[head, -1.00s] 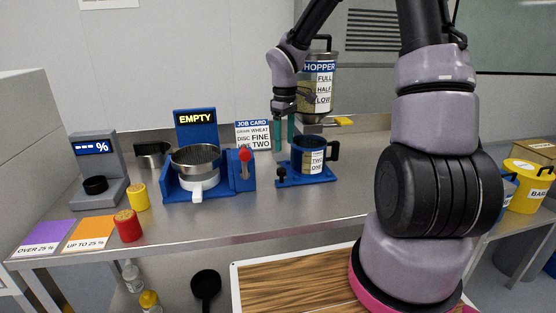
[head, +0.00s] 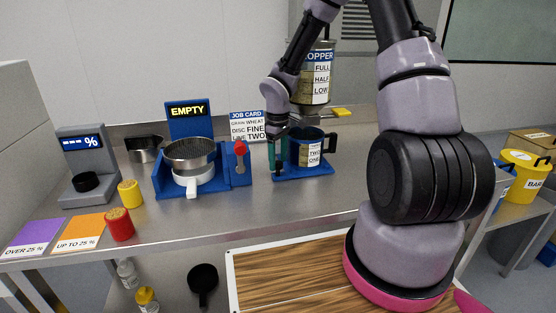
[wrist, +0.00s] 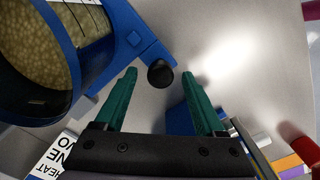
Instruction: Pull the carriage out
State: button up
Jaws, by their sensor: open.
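The carriage is a blue base (head: 318,171) on the steel bench below the hopper (head: 318,85). It bears a blue cup (head: 300,148) with a dark handle and a label reading TWO and ONE. In the wrist view the cup (wrist: 112,25) holds pale grain. A round black knob (wrist: 160,74) stands at the end of the carriage's blue arm. My gripper (head: 278,168) is low at the carriage's left front. Its green fingers are open, with the knob between their tips in the wrist picture. Whether the fingers reach down around it, I cannot tell.
A blue stand (head: 236,178) with a sieve (head: 188,152) and a red-knobbed lever (head: 240,150) is left of the carriage. A job card (head: 247,126) stands behind. The bench front before the carriage is clear. A yellow bucket (head: 522,184) is far right.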

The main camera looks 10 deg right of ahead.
jog(key=shift+f, duration=0.2)
grip_shut()
dwell(1.4)
